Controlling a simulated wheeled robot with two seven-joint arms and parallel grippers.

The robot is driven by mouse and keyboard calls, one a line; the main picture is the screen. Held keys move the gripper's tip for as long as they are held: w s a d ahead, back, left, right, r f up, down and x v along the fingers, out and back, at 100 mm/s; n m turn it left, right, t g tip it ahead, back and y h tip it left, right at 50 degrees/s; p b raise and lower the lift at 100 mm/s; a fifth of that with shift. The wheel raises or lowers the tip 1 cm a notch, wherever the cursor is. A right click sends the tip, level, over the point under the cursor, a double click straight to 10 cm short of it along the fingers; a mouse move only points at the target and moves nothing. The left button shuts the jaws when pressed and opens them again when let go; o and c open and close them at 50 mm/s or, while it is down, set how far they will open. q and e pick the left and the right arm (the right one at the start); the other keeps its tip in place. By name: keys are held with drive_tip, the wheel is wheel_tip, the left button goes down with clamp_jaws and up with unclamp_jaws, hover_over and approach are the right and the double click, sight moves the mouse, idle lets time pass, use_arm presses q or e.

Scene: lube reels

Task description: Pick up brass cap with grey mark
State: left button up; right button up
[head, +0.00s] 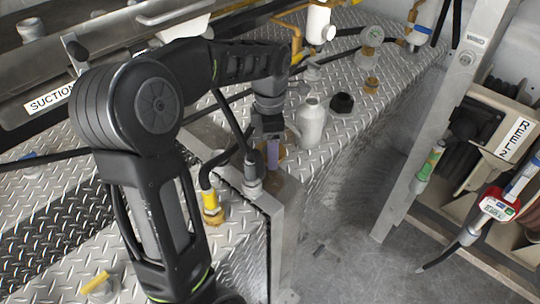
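A small brass cap (371,85) stands on the diamond-plate deck right of centre, behind the black cap; a grey mark on it is too small to make out. My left gripper (271,138) points down near the middle of the view, to the left of the white bottle and well short of that brass cap. A purple upright piece (273,154) shows directly below its tip; I cannot tell whether the fingers touch it. The finger opening is too small and dark to read. My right gripper is not in view.
A white bottle (310,122) and a black cap (342,102) stand on the deck beside my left gripper. A yellow-brass fitting (211,207) with a black hose is nearer. The floor between is clear.

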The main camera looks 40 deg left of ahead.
use_arm(q)
drive_tip(key=shift+s+d+r, duration=0.1)
drive_tip(key=shift+d+r, duration=0.15)
drive_tip(key=shift+r, duration=0.3)
drive_tip(key=shift+s+d+r, duration=0.1)
drive_tip(key=shift+d+r, duration=0.1)
drive_tip(key=shift+r, duration=0.3)
drive_tip(key=s+d+b, duration=0.1)
drive_tip(key=s+d, duration=0.1)
drive_tip(key=d, duration=0.6)
drive_tip(key=s+d+b, duration=0.2)
drive_tip(key=s+d, duration=0.1)
drive_tip(key=d, duration=0.5)
drive_tip(key=shift+s, duration=0.35)
drive_tip(key=shift+w, duration=0.1)
drive_tip(key=w+f+m, duration=0.5)
drive_tip(key=w+m, duration=0.2)
drive_tip(key=m, duration=0.6)
drive_tip(key=w+f+m, duration=0.6)
drive_tip(key=w+m, duration=0.1)
drive_tip(key=m, duration=0.7)
drive_tip(key=shift+d, duration=0.3)
drive_tip(key=shift+r, duration=0.1)
